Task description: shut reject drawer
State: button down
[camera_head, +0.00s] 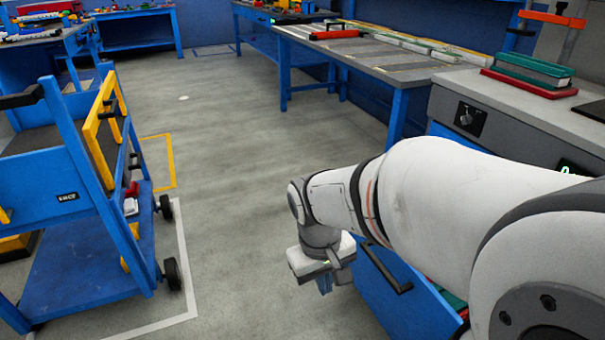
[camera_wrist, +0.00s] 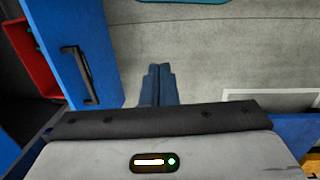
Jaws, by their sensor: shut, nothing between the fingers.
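A drawer with a blue front (camera_head: 368,297) and a black bar handle (camera_head: 388,268) stands pulled out below the grey counter at the right. No label on it is readable, and my arm hides much of it. In the wrist view the blue front (camera_wrist: 84,30) and handle (camera_wrist: 79,75) are at the left, with a red part (camera_wrist: 36,52) behind the front. My gripper (camera_head: 325,287) points down over the floor just left of the drawer front. Its fingers (camera_wrist: 158,72) are closed together, empty, and apart from the front and handle in the wrist view.
A blue cart (camera_head: 85,265) with yellow panels stands at the left. The grey counter (camera_head: 520,105) with a black knob panel (camera_head: 468,117) is at the right. Workbenches (camera_head: 385,62) line the back. The grey floor (camera_head: 235,170) between cart and counter is clear.

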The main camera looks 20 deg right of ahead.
jog(key=w+d+f+n+g+h+p, duration=0.2)
jog(key=w+d+f+n+g+h, duration=0.35)
jog(key=d+f+n+h, duration=0.35)
jog(key=n+t+h+b, duration=0.2)
jog(key=n+t+h, duration=0.6)
jog(key=n, duration=0.1)
send_over(381, 252)
jog(key=s+a, duration=0.3)
jog(key=shift+g, duration=0.25)
jog(key=f, duration=0.9)
jog(key=shift+s+f, duration=0.2)
jog(key=shift+f, duration=0.05)
